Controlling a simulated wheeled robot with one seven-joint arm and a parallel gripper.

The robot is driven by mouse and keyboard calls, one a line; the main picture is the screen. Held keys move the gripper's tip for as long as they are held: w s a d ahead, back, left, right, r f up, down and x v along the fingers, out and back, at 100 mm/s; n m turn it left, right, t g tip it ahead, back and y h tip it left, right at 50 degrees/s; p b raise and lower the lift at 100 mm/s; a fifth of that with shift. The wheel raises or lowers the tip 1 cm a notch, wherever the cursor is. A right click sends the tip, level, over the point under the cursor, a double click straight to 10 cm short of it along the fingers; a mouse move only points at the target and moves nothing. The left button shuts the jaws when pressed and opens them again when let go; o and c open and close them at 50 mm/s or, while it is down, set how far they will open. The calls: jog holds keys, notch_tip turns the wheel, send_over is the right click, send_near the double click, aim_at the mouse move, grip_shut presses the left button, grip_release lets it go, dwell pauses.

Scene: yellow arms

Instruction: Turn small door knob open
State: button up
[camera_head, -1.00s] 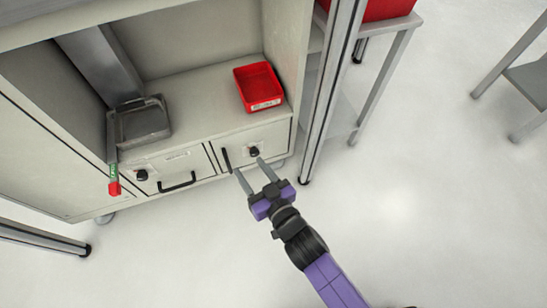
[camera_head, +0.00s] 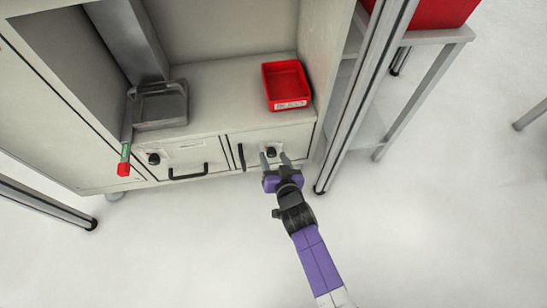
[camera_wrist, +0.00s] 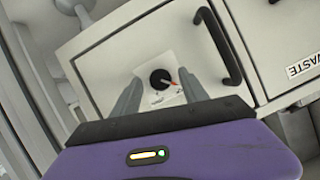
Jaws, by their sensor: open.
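The small black door knob (camera_head: 271,152) is on the right cabinet door (camera_head: 298,137), under the shelf with the red tray. The door looks closed, with a black vertical handle (camera_head: 241,157) to the left of the knob.
A second knob (camera_head: 153,159) and a black bar handle (camera_head: 188,173) are on the left front. A red tray (camera_head: 286,83) and a grey container (camera_head: 160,106) stand on the shelf above. A metal post (camera_head: 362,100) rises to the right. The floor in front is clear.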

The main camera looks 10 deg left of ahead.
jog(key=shift+w+a+f, duration=0.15)
jog(key=shift+w, duration=0.2)
jog(key=shift+c, duration=0.4)
grip_shut()
